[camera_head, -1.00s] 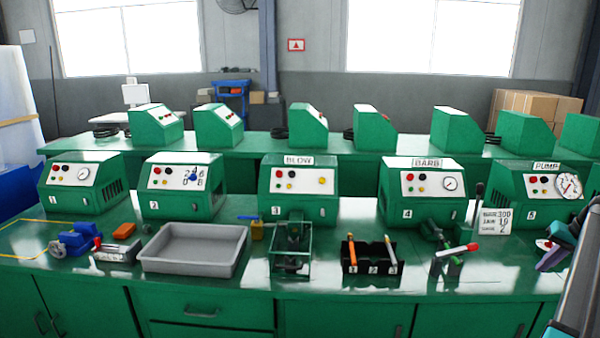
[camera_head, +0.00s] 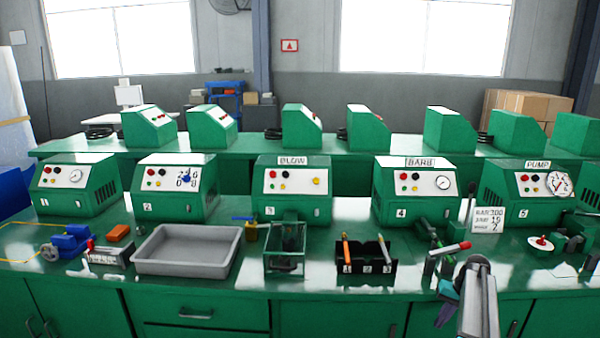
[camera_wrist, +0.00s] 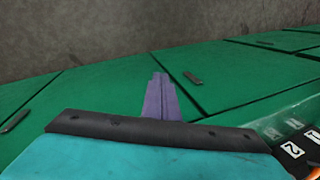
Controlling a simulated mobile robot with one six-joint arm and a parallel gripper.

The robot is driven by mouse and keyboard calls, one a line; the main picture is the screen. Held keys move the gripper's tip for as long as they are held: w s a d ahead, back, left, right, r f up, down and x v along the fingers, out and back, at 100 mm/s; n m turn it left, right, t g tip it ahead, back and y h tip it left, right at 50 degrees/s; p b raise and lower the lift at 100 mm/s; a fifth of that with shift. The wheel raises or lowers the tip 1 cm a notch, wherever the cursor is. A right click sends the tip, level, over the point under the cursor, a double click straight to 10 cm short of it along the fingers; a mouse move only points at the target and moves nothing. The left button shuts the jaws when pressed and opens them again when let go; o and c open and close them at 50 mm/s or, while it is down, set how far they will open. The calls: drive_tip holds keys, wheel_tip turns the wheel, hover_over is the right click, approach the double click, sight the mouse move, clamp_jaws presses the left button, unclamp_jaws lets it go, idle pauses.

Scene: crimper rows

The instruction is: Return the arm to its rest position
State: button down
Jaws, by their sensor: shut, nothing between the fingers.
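My gripper (camera_head: 443,315) shows in the head view at the lower right, in front of the green bench's front edge. Its fingers are purple and its body is teal, and my grey arm link rises beside it. In the wrist view, the purple fingers (camera_wrist: 161,98) are together with nothing between them. Behind them are green cabinet fronts (camera_wrist: 100,85) with dark handles. The fingers appear clear of the bench and touch nothing that I can see.
The green bench (camera_head: 330,215) carries numbered machines, a grey tray (camera_head: 187,250), a black numbered holder (camera_head: 366,277) with pens, and a red-handled lever tool (camera_head: 450,249) close behind my gripper. The holder also shows at the wrist view's right edge (camera_wrist: 291,149).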

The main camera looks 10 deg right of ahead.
drive_tip(key=s+a+f+n+g, duration=0.1)
drive_tip(key=s+a+f, duration=0.3)
drive_tip(key=a+f, duration=0.45)
drive_tip(key=s+a+f+n+g, duration=0.1)
drive_tip(key=s+a+f+g, duration=0.3)
drive_tip(key=a, duration=0.7)
drive_tip(key=s+a+f+n+t, duration=0.1)
drive_tip(key=s+a+f, duration=0.2)
drive_tip(key=a+f, duration=0.55)
drive_tip(key=s+a+f+n+g+h, duration=0.1)
drive_tip(key=s+a+f, duration=0.2)
drive_tip(key=s+a, duration=0.6)
drive_tip(key=s+a+f+n+g+h, duration=0.1)
drive_tip(key=s+a+f+n+g, duration=0.1)
drive_tip(key=s+a, duration=0.6)
drive_tip(key=s+f, duration=0.1)
drive_tip(key=s, duration=0.6)
drive_tip(key=shift+s+a+f+h, duration=0.3)
drive_tip(key=shift+a+f, duration=0.1)
